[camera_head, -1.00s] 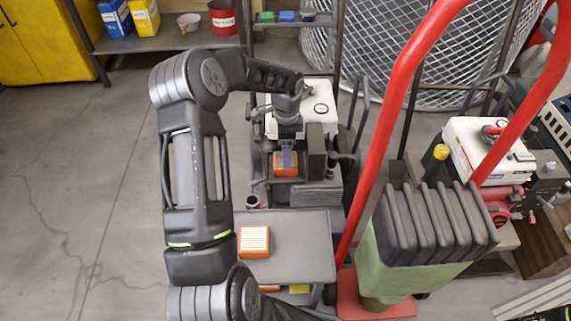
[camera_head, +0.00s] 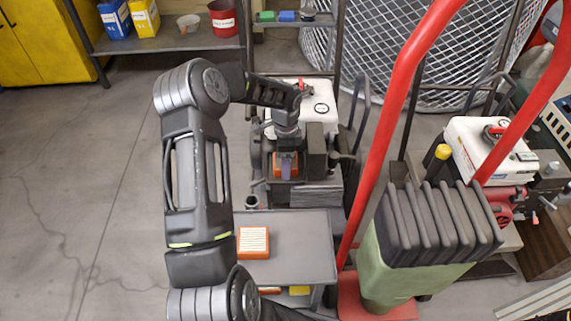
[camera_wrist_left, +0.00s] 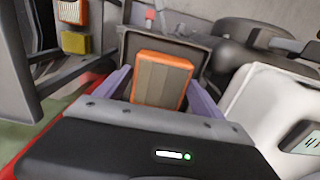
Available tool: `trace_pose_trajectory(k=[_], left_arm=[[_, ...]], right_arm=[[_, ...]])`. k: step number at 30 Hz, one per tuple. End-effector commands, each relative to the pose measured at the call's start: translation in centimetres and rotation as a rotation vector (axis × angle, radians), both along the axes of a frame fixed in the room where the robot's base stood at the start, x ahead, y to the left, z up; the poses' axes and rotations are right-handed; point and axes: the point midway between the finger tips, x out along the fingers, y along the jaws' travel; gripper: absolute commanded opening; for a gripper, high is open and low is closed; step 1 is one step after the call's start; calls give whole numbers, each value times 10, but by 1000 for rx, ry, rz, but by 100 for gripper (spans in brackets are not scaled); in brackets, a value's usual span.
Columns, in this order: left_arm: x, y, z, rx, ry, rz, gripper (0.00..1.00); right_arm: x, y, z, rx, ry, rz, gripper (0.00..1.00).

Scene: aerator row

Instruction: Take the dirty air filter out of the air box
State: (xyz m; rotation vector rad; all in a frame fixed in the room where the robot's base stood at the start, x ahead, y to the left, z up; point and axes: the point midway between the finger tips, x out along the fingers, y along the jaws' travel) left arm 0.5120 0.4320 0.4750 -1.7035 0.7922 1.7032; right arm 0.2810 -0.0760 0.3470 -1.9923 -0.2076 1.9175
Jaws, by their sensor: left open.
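The dirty air filter (camera_wrist_left: 161,78), an orange frame with grey-brown pleats, sits in the open dark air box (camera_wrist_left: 192,50) of the engine. In the head view the filter (camera_head: 276,168) shows orange, partly covered by my gripper. My left gripper (camera_head: 286,163) is over the air box, pointing down. In the left wrist view its two purple fingers stand open, one on each side of the filter. Whether they touch it cannot be told. My right gripper is not in view.
A second orange filter with pale pleats (camera_head: 253,241) lies on the grey cart top (camera_head: 305,245). The engine's white tank (camera_head: 316,108) is behind the air box. A red hand-truck frame (camera_head: 388,130) and a green bin with dark ribbed pieces (camera_head: 385,255) stand to the right.

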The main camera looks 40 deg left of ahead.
Motion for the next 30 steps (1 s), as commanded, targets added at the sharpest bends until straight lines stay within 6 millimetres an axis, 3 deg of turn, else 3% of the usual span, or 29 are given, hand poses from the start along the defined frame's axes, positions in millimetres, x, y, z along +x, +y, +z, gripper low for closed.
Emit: trace_pose_trajectory(k=[3, 21, 30], left_arm=[[0, 0, 0, 0, 0, 0, 77], [0, 0, 0, 0, 0, 0, 27], [0, 0, 3, 1, -1, 0, 26]], right_arm=[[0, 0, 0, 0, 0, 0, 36], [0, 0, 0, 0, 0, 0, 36], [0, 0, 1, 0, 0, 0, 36]])
